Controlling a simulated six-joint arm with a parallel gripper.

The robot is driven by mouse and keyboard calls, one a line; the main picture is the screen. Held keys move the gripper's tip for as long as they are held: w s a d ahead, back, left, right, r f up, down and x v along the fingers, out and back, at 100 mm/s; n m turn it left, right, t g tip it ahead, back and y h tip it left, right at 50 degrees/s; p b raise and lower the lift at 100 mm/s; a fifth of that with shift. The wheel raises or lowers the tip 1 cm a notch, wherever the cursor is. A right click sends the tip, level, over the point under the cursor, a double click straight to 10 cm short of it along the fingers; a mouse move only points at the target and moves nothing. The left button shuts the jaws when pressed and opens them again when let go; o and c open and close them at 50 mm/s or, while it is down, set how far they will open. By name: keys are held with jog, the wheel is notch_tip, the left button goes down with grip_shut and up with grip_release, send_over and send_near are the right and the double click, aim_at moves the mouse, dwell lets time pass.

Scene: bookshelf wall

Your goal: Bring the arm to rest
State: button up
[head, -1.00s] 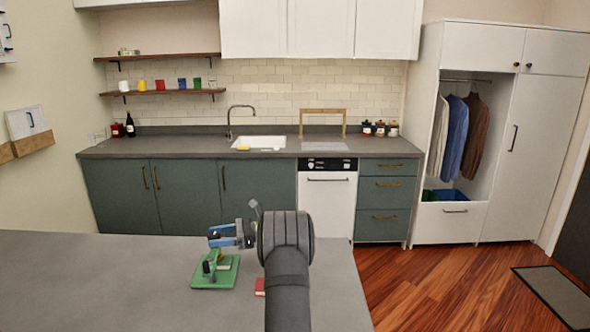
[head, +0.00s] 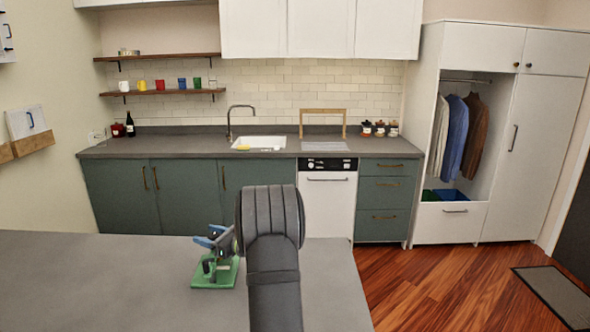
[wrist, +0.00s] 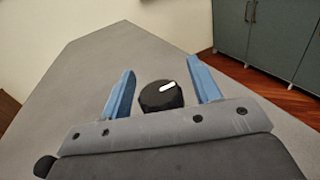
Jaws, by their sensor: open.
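My gripper (wrist: 160,90) is open in the wrist view, with its two blue fingers apart. A black round knob with a white mark (wrist: 162,95) shows between the fingers, and I cannot tell what it belongs to. In the head view my gripper (head: 208,238) shows only in part, as blue finger pieces to the left of my dark arm link. It is over or in front of a green stand (head: 213,275) on the grey counter. Much of the gripper is hidden behind my arm.
The grey counter (head: 90,275) is bare to the left of the green stand. Across the room stand green cabinets (head: 180,195) with a sink (head: 259,144) above, a white dishwasher (head: 326,205) and a white wardrobe (head: 455,225).

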jog(key=m+t+h, duration=0.1)
jog(key=m+t, duration=0.1)
jog(key=shift+w+t+h, duration=0.1)
jog(key=shift+t+h, duration=0.2)
jog(key=shift+t, duration=0.1)
jog(key=v, duration=0.8)
jog(key=shift+d, duration=0.3)
